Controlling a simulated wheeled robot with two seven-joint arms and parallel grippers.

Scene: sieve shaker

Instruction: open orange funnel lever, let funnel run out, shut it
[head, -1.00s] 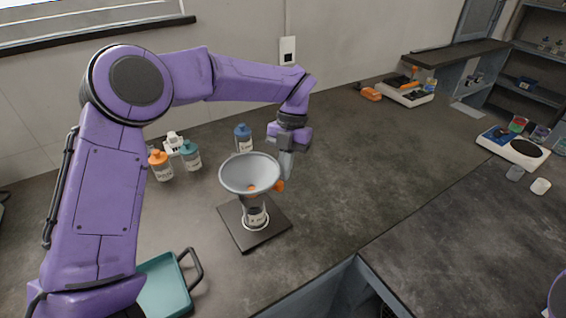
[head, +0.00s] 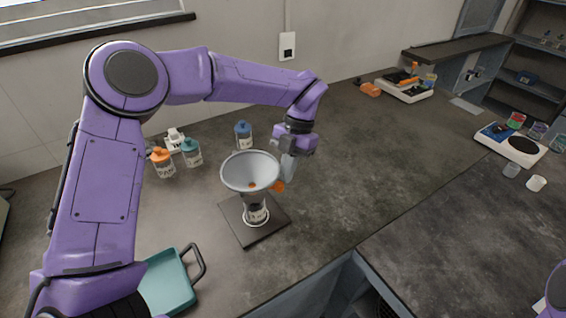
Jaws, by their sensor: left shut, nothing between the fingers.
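The grey funnel (head: 250,170) stands over a dark square base plate (head: 243,236) on the bench. A labelled jar (head: 256,213) stands beneath it on the plate. A small orange patch shows inside the funnel's bowl. The orange lever (head: 278,186) sticks out at the funnel's right side. My left gripper (head: 289,178) points down just right of the lever, shut with nothing between its fingers. Whether the fingertips touch the lever I cannot tell. My right gripper is out of view.
Orange-lidded (head: 162,162), teal-lidded (head: 191,152) and blue-lidded (head: 243,135) bottles stand behind the funnel. A teal tray (head: 168,285) with a dark handle lies front left. A scale (head: 511,144) is at the right. The bench right of the funnel is clear.

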